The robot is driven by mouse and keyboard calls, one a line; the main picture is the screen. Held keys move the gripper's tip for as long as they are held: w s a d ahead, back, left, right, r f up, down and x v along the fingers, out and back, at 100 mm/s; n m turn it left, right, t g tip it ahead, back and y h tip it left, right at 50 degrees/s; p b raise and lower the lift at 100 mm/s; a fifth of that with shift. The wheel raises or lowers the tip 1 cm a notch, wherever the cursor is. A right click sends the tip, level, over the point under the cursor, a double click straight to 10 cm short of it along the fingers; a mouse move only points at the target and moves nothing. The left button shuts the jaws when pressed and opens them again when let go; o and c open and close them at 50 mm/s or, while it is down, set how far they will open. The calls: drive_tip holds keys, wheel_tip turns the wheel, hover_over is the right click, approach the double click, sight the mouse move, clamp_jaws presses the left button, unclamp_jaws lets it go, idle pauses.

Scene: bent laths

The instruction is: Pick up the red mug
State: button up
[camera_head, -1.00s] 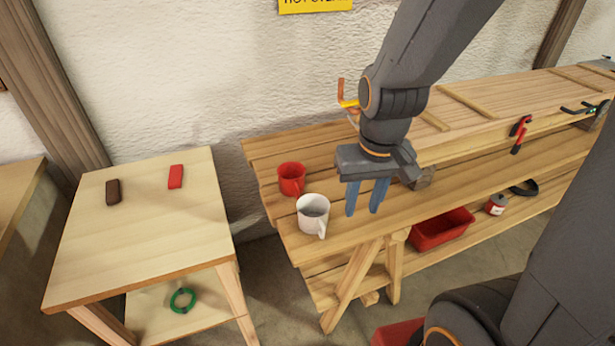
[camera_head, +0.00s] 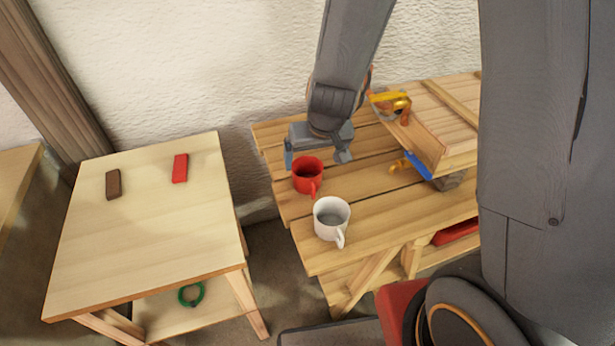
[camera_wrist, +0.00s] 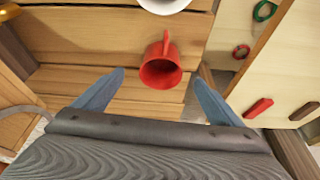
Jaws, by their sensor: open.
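The red mug (camera_head: 307,176) stands upright on the slatted wooden bench, just behind the white mug (camera_head: 331,218). My gripper (camera_head: 317,157) is at the red mug's far side, its blue fingers spread apart and partly hidden in the head view. In the wrist view the red mug (camera_wrist: 161,72) lies ahead of the gap between the open fingers (camera_wrist: 157,92), with its handle pointing away from my gripper. The gripper is empty. The white mug shows only in part at the top of the wrist view (camera_wrist: 165,4).
A wooden lath form (camera_head: 440,120) with yellow and blue clamps stands on the bench at right. A separate side table (camera_head: 150,230) at left holds a brown block (camera_head: 113,185) and a red block (camera_head: 180,168). A green ring (camera_head: 191,294) lies on its lower shelf.

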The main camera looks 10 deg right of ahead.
sight(308, 169)
drive_tip(key=shift+w+a+f, duration=0.2)
drive_tip(key=shift+w+f, duration=0.05)
drive_tip(key=shift+f, duration=0.1)
drive_tip(key=shift+w+b+x, duration=0.2)
drive_tip(key=shift+b+x, duration=1.65)
drive_tip(key=shift+x, duration=2)
drive_tip(key=shift+r, duration=0.1)
drive_tip(key=c, duration=1.2)
wheel_tip(308, 169, up, 10)
drive_tip(key=p, duration=0.8)
drive_tip(key=shift+p, duration=0.4)
